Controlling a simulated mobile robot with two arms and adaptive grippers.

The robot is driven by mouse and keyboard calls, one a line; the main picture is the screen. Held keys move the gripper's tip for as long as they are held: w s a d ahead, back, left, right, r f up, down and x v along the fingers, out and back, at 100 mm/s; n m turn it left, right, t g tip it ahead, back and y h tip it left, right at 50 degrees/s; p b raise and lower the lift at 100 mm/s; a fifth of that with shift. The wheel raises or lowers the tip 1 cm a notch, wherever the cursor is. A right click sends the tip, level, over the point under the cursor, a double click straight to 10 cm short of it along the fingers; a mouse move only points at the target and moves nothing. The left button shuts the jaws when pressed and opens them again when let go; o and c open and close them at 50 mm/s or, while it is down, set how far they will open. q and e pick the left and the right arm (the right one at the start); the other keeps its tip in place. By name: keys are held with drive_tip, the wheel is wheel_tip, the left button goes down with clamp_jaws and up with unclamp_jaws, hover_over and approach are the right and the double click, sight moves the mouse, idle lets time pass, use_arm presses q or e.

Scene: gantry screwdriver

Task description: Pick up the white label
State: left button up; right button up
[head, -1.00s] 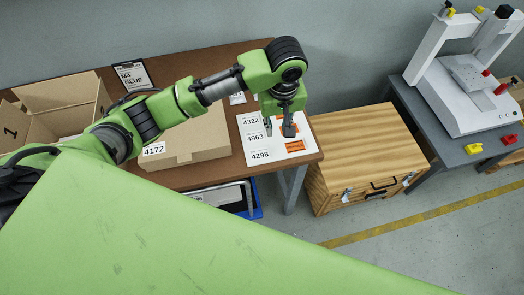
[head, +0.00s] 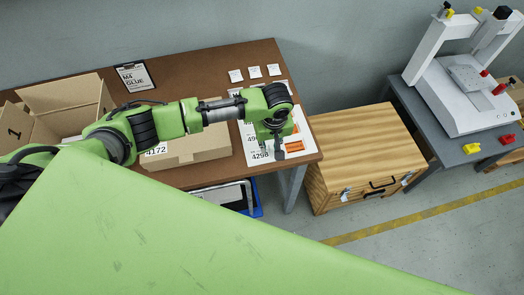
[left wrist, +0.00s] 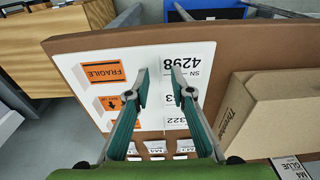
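A white sheet (head: 303,130) lies at the right end of the brown table, carrying white number labels and orange labels. The white label reading 4298 (head: 260,155) is near its front edge and shows large in the left wrist view (left wrist: 190,62). My left gripper (head: 277,150) is above the sheet, pointing down. In the left wrist view its fingers (left wrist: 160,82) are apart with nothing between them but the sheet below. The right fingertip is close to the 4298 label; contact cannot be told. The other number labels are partly hidden by my arm. My right gripper is not in view.
Three small white labels (head: 254,72) lie at the table's back. A closed carton (head: 200,150) marked 4172, an open box (head: 65,100) and a clipboard (head: 134,76) share the table. A wooden crate (head: 365,150) stands right of it. A white gantry machine (head: 460,95) is farther right.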

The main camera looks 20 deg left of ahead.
use_arm(q)
drive_tip(key=shift+f, duration=0.55)
clamp_jaws()
drive_tip(key=shift+r, duration=0.15)
